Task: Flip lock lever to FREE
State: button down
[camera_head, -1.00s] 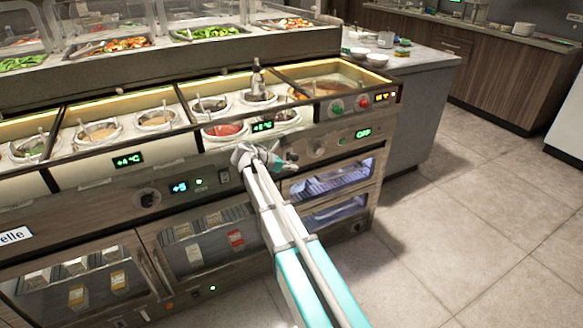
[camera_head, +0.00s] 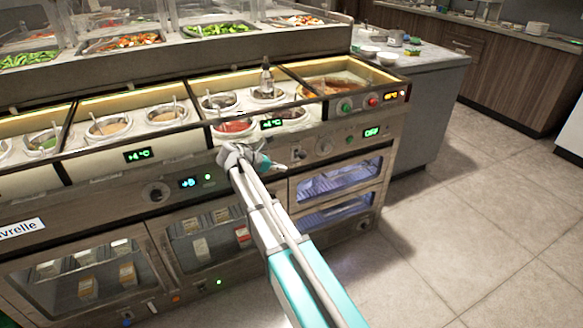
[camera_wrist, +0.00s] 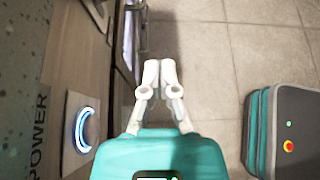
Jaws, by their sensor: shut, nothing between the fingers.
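A small silver lever (camera_head: 298,153) stands on the counter's front panel in the head view, left of a round knob (camera_head: 324,146). It looks like the lock lever, but no FREE label can be read and its setting is too small to tell. My gripper (camera_head: 284,168) is just left of and below it, in front of the panel, with a small visible gap. In the wrist view my gripper (camera_wrist: 160,64) shows its two white fingers side by side, shut and empty, pointing along the panel. The lever cannot be made out in the wrist view.
A blue-ringed button (camera_wrist: 84,130) marked POWER is left of my fingers in the wrist view. Sauce wells (camera_head: 233,127) sit above the panel, and glass-fronted drawers (camera_head: 335,182) below. The tiled floor (camera_head: 470,215) at right is clear.

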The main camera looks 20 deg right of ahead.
jog(key=shift+w+a+r+p, duration=0.1)
jog(key=shift+a+r+p, duration=0.15)
jog(key=shift+a, duration=0.35)
jog(key=shift+w+a+r+p, duration=0.1)
jog(key=shift+a+r, duration=0.2)
jog(key=shift+a, duration=0.3)
jog(key=shift+s, duration=0.1)
jog(key=s+f+m+g+y, duration=0.1)
jog(key=s+f+m+y, duration=0.25)
jog(key=s+m, duration=0.45)
jog(key=s+f+m+y, duration=0.35)
jog(key=s+m, duration=0.25)
jog(key=s, duration=0.4)
jog(key=s+f+m+g+y, duration=0.1)
jog(key=s+f+m+y, duration=0.1)
jog(key=s+m+y, duration=0.45)
notch_tip(320, 180, up, 28)
jog(key=s+h+p, duration=0.1)
jog(key=p, duration=2.7)
jog(key=shift+s+d+h, duration=0.3)
jog(key=shift+s+h, duration=0.05)
